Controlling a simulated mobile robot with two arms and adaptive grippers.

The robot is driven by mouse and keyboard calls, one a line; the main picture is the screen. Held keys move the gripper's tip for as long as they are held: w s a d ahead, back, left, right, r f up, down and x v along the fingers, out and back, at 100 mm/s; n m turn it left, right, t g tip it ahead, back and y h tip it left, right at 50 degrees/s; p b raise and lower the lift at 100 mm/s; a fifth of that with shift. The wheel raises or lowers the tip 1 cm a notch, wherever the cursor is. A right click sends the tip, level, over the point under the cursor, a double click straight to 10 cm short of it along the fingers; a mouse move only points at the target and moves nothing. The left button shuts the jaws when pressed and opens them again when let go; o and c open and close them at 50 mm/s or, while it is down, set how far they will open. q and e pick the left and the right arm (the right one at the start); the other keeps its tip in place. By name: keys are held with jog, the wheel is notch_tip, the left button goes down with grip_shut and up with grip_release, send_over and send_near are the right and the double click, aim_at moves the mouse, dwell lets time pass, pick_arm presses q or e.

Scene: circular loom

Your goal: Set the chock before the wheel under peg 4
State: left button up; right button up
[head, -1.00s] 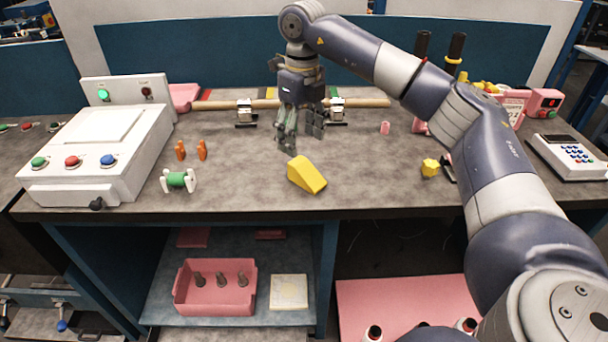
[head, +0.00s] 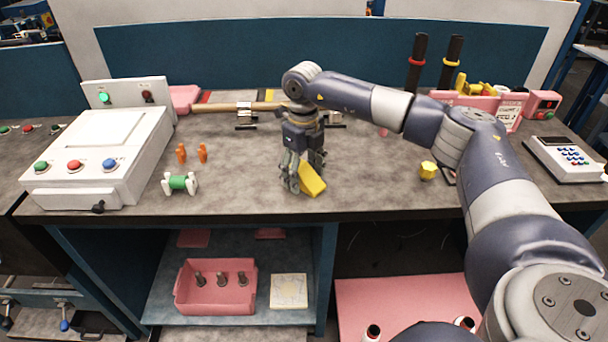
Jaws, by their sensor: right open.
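The yellow wedge (head: 312,182), which looks like the chock, lies on the grey bench top near its front edge. My right gripper (head: 303,178) points down over it, open, with its fingers at the wedge's upper left part and partly hiding it. I cannot tell whether the fingers touch it. My left gripper is not in view. No wheel or peg marked 4 can be made out.
A wooden rod (head: 215,107) on holders lies behind my gripper. A yellow knob-like piece (head: 428,170) lies right. The bench between is clear.

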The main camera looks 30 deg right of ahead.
jog(key=c, duration=1.3)
jog(key=shift+c, duration=0.3)
jog(key=shift+r, duration=0.15)
